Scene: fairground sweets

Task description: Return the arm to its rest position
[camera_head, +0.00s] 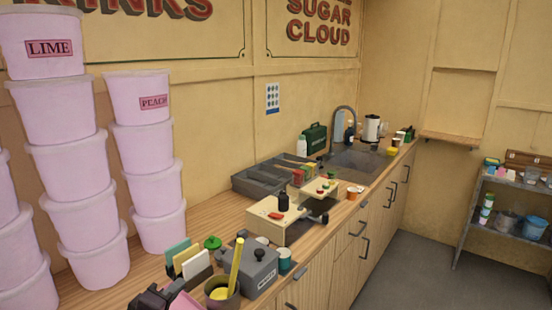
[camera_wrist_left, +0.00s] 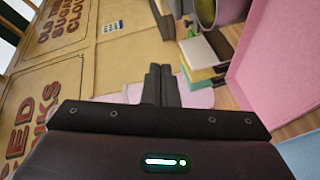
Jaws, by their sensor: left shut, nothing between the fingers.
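My left gripper (camera_head: 156,297) shows as a dark shape at the bottom edge of the head view, low over the front of the wooden counter (camera_head: 130,284). Most of its arm is out of the picture. In the left wrist view its two dark fingers (camera_wrist_left: 160,84) are together and hold nothing. Beside it in the head view are a pink thing (camera_head: 186,304), cut off by the frame edge, and a dark pot (camera_head: 222,297) with a yellow stick. My right gripper is not in view.
Stacked pink tubs labelled LIME (camera_head: 48,48) and PEACH (camera_head: 140,98) stand at the left. A grey lidded box (camera_head: 258,272) and upright coloured cards (camera_head: 188,258) are close by. Farther along are a wooden stand (camera_head: 292,228), grey trays (camera_head: 258,183) and a sink (camera_head: 355,160). Floor is clear at right.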

